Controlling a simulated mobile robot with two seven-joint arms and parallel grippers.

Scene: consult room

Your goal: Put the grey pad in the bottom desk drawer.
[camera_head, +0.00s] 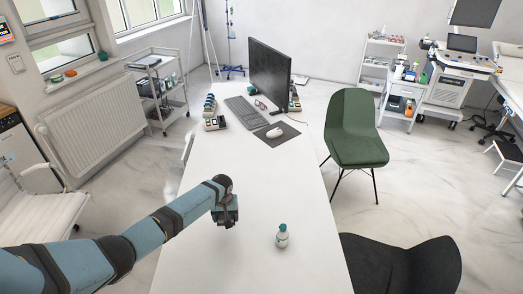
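The grey pad (280,141) is a dark flat mat on the white desk (200,262), in front of the monitor. A white mouse (274,132) rests on it. My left gripper (228,222) hangs over the near part of the desk, well short of the pad and apart from it. Its fingers are too small and hidden from above to show whether they are open. My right gripper is out of view. No desk drawer shows from here; the desk top hides what is below.
A keyboard (246,113), a monitor (270,75) and glasses (260,104) stand behind the pad. A small bottle (282,237) stands right of my gripper. A green chair (356,130) and a black chair (402,265) are at the desk's right side. The desk's middle is clear.

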